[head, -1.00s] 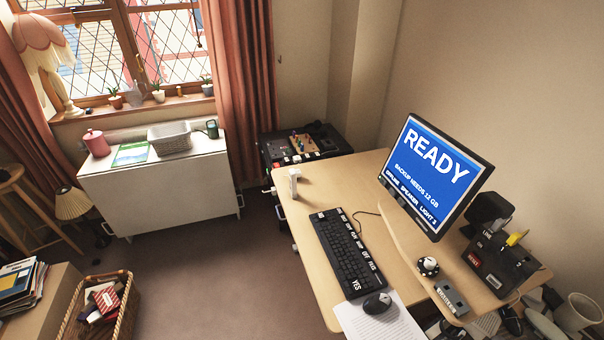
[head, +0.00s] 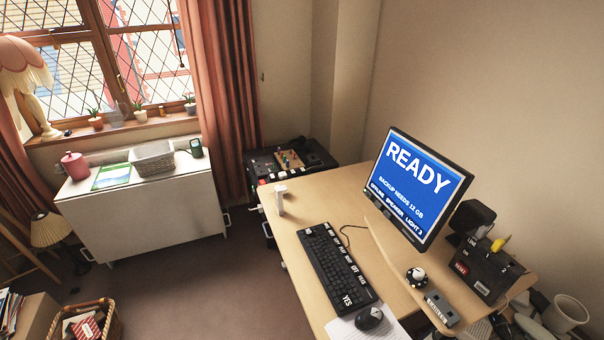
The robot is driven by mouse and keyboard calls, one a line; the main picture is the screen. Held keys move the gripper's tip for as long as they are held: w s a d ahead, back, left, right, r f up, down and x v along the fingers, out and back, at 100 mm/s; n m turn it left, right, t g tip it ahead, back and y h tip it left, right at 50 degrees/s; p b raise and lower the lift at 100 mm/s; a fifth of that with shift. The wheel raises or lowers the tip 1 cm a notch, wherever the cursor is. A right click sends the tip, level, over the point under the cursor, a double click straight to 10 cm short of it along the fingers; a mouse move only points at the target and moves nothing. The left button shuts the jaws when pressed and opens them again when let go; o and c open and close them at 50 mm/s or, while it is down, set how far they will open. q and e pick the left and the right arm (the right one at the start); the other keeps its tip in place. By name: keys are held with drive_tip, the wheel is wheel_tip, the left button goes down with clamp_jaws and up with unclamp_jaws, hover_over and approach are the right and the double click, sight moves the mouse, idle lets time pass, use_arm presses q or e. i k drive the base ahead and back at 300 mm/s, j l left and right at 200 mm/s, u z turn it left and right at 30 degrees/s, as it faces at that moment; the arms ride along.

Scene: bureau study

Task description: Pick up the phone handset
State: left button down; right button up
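I cannot make out a phone handset for certain in the head view. A small upright white item (head: 279,200) stands at the desk's far left corner; I cannot tell what it is. A small dark green item (head: 196,147) stands on the white cabinet, also too small to name. Neither of my grippers is in view.
The desk (head: 300,236) holds a keyboard (head: 337,265), mouse (head: 369,317), monitor (head: 418,187) and labelled black box (head: 488,268). A white cabinet (head: 140,218) stands below the window. A wicker basket (head: 108,325) sits lower left. The carpet (head: 200,285) between is open.

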sight(278, 190)
drive_tip(key=i+j+z, duration=0.15)
drive_tip(key=z, duration=0.25)
drive_tip(key=j+z, duration=0.25)
drive_tip(key=z, duration=0.15)
drive_tip(key=i+j+z, duration=0.15)
drive_tip(key=z, duration=0.25)
drive_tip(key=j+z, duration=0.4)
drive_tip(key=j, duration=2.25)
